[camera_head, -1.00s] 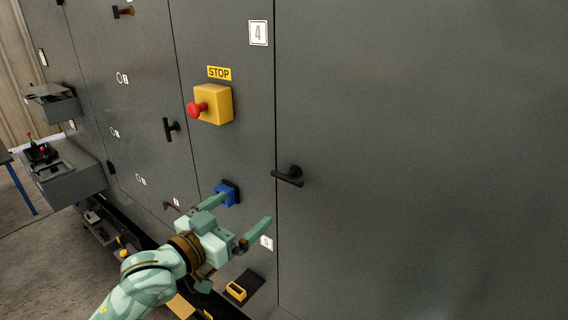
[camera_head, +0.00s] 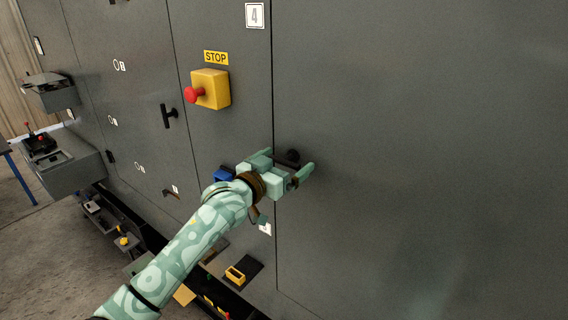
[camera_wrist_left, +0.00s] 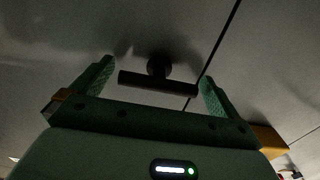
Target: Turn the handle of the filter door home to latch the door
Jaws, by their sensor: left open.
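The filter door is a large flat grey panel (camera_head: 420,150) on the right of the head view, and it looks flush with the cabinet front. Its black lever handle (camera_head: 291,157) is near the door's left edge, partly hidden behind my left gripper. My left gripper (camera_head: 286,163) is open, with its fingers on either side of the handle. In the left wrist view the handle (camera_wrist_left: 157,83) lies as a bar between the two open fingers (camera_wrist_left: 155,82), with its round hub (camera_wrist_left: 159,65) behind it. I cannot tell whether the fingers touch it. My right gripper is not in view.
A yellow box with a red stop button (camera_head: 207,90) stands out from the panel left of the handle. Another black handle (camera_head: 168,116) is on a panel further left. A yellow-framed part (camera_head: 235,275) sits below.

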